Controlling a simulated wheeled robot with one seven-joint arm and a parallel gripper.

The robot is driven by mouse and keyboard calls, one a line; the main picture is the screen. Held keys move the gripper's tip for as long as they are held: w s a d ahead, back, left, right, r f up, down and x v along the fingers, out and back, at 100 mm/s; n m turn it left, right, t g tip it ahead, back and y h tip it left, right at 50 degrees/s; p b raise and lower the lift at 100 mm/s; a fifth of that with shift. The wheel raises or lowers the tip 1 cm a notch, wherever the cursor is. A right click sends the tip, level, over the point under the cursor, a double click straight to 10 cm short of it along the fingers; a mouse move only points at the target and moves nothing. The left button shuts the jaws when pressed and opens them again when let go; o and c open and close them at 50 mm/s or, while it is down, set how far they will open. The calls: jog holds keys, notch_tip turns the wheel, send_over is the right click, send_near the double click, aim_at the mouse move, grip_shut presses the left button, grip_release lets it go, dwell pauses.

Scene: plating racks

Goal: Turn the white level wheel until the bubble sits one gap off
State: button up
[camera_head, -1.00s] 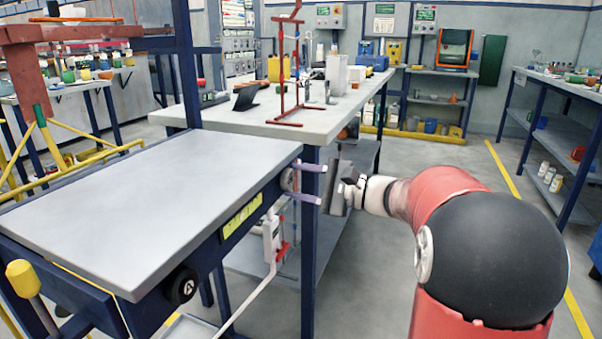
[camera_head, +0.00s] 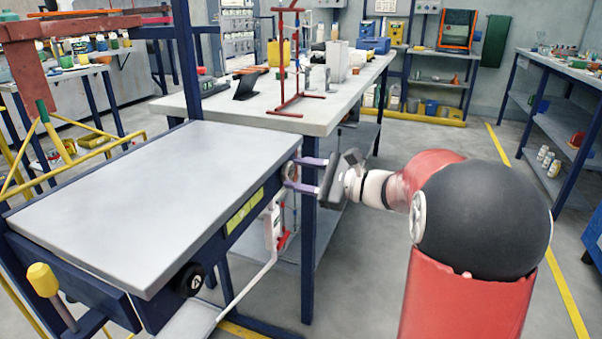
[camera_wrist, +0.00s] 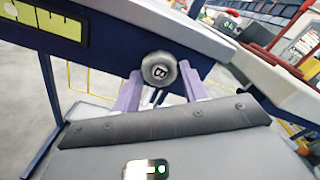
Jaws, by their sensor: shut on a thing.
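The wheel marked B (camera_wrist: 158,70) is a small pale grey disc on the end of the blue table frame. In the head view the wheel (camera_head: 289,172) is partly covered by my fingers. My gripper (camera_wrist: 160,82) is shut on it, with one pale purple finger on each side; the gripper also shows in the head view (camera_head: 297,174). A yellow-green level strip (camera_head: 244,211) is on the frame's side, left of the wheel.
A black wheel marked A (camera_head: 189,280) is on the same frame, nearer me. The grey tabletop (camera_head: 165,185) is bare. A bench with a red stand (camera_head: 297,103) is behind. A white pipe (camera_head: 247,291) runs below the frame.

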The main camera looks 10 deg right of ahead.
jog(key=shift+f, duration=0.1)
jog(key=o, duration=0.7)
jog(key=v, duration=0.8)
jog(key=shift+b, duration=0.45)
